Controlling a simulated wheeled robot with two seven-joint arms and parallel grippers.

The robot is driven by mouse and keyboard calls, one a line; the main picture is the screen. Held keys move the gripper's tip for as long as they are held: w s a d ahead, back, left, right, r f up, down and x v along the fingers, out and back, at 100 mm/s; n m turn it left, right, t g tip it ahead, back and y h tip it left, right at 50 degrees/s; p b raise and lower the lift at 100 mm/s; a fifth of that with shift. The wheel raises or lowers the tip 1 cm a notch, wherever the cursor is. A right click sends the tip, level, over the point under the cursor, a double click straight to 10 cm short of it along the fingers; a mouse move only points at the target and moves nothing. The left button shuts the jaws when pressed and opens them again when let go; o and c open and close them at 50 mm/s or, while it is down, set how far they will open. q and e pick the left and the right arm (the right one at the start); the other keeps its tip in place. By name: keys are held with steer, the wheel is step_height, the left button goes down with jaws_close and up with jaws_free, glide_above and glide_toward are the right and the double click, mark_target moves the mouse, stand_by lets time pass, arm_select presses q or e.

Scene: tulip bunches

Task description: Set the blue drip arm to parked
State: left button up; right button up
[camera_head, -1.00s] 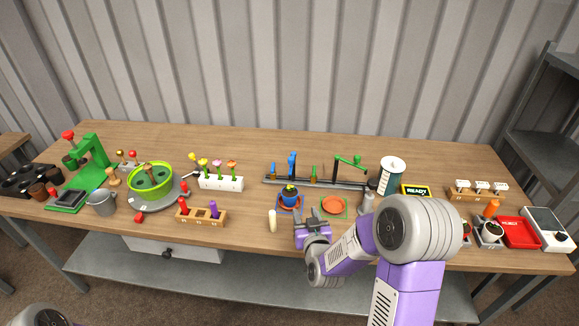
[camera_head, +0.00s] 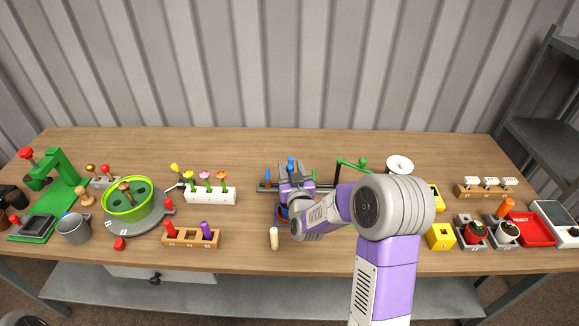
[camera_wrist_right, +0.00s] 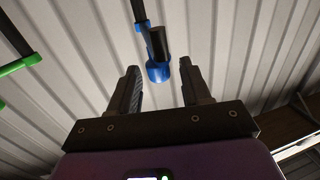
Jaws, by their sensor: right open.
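The blue drip arm (camera_head: 291,161) stands on the dark rail at the back middle of the table, mostly hidden behind my right gripper (camera_head: 295,175) in the head view. In the right wrist view, the blue arm (camera_wrist_right: 158,71) has a blue end and a dark cylinder on a dark rod. It shows between and beyond the two fingers of my right gripper (camera_wrist_right: 160,82), which is open and empty. I cannot tell whether a finger touches it. My left gripper is out of view.
The green drip arm (camera_head: 352,164) stands to the right on the same rail (camera_head: 265,188). A blue pot (camera_head: 283,212) is partly hidden below my right gripper. A cream candle-like peg (camera_head: 274,238) stands in front. A white flower planter (camera_head: 222,196) is to the left.

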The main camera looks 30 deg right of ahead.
steer(key=shift+w+d, duration=0.2)
steer(key=shift+w, duration=0.4)
jaws_close()
